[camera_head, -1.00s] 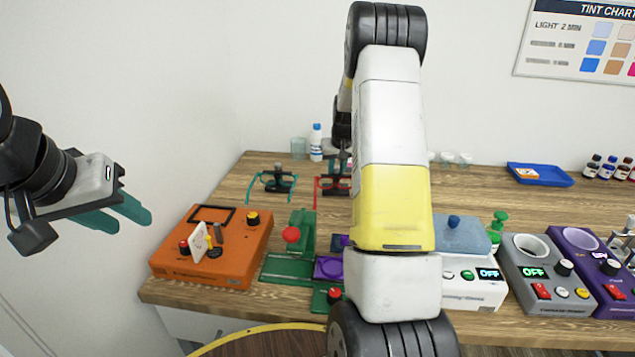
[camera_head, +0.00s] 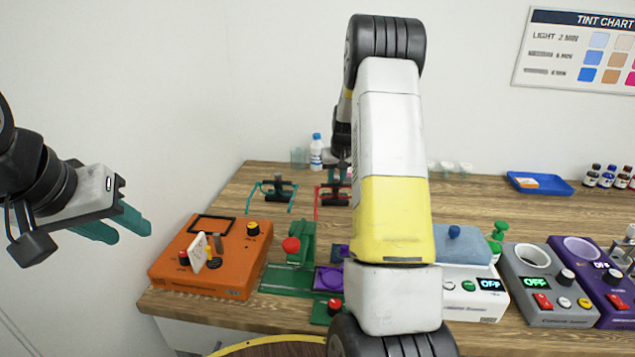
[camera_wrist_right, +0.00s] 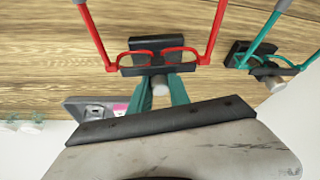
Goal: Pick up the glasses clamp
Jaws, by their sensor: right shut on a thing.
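A black glasses clamp with red glasses (camera_head: 331,197) stands at the back of the wooden table in the head view, partly behind my right arm. In the right wrist view the black clamp bar (camera_wrist_right: 146,70) holds the red glasses frame (camera_wrist_right: 178,50). My right gripper (camera_wrist_right: 160,88) has its teal fingers on either side of this clamp's grey knob and is shut on it. A second black clamp with teal glasses (camera_head: 279,188) stands to its left, apart from the gripper. My left gripper (camera_head: 122,228) is open and empty, left of the table.
An orange device (camera_head: 208,275) stands at the table's front left, beside a green press (camera_head: 300,250). Grey (camera_head: 548,290) and purple (camera_head: 597,285) devices stand at right. A blue tray (camera_head: 540,183) lies at the back right. Bare wood lies in front of the tray.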

